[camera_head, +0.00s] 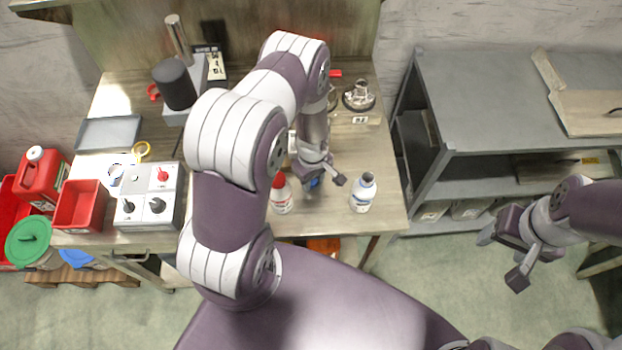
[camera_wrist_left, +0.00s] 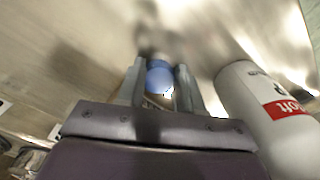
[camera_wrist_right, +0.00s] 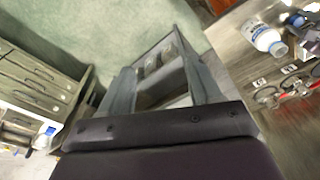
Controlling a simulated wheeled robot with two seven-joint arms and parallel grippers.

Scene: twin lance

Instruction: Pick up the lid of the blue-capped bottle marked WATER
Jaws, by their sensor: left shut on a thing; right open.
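A round blue lid (camera_head: 313,183) is between the fingers of my left gripper (camera_head: 322,178), which is shut on it. The lid also shows between the fingertips in the left wrist view (camera_wrist_left: 160,79). A white bottle with a blue label (camera_head: 362,194) stands upright on the table, right of that gripper; its label is too small to read. It also shows in the right wrist view (camera_wrist_right: 265,38). I cannot tell whether the lid touches the tabletop. My right gripper (camera_head: 501,261) is open and empty, off the table to the right.
A red-capped white bottle (camera_head: 281,196) stands left of the lid, close to my left gripper. A control box (camera_head: 148,197), red bins (camera_head: 81,207) and a grey tray (camera_head: 110,132) lie left. Metal shelving (camera_head: 480,100) stands right of the table (camera_head: 392,212).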

